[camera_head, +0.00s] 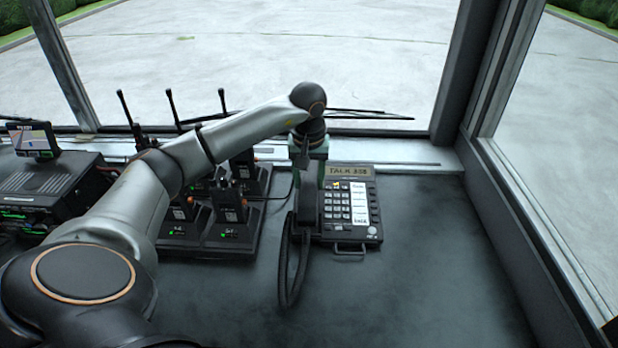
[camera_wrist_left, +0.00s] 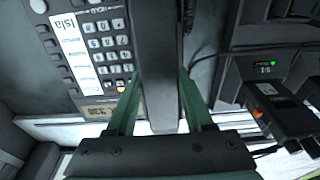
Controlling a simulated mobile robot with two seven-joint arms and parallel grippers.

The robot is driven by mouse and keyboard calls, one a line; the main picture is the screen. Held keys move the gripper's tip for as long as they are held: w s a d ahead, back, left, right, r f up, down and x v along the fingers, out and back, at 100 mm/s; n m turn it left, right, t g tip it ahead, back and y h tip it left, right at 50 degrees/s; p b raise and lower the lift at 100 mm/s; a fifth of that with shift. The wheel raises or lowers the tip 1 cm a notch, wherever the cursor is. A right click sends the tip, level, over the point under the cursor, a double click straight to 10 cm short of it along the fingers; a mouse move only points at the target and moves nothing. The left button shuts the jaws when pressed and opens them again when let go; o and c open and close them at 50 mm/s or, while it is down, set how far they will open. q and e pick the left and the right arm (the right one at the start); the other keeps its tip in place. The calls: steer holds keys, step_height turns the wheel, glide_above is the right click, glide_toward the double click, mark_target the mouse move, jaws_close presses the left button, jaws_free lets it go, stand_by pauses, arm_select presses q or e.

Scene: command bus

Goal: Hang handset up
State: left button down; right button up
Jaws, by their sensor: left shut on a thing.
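The desk phone (camera_head: 349,200) sits on the dark console, with a keypad and a lit display (camera_head: 348,171) that reads "TALK" and some digits. My left gripper (camera_head: 308,160) is shut on the dark handset (camera_head: 307,203), which is lined up lengthwise over the phone's left side. In the left wrist view the handset (camera_wrist_left: 156,55) runs between the two green fingers of my gripper (camera_wrist_left: 158,95), with the keypad (camera_wrist_left: 108,45) beside it. I cannot tell whether the handset touches the cradle, which it hides. The coiled cord (camera_head: 289,268) hangs in a loop from the handset's near end.
Several radios in chargers (camera_head: 231,232) stand left of the phone. A radio unit (camera_head: 47,190) with a small screen (camera_head: 33,138) is at the far left. The console right of the phone (camera_head: 440,235) is clear up to the window frame.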

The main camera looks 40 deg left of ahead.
arm_select(q)
steer(key=shift+c, duration=1)
jaws_free()
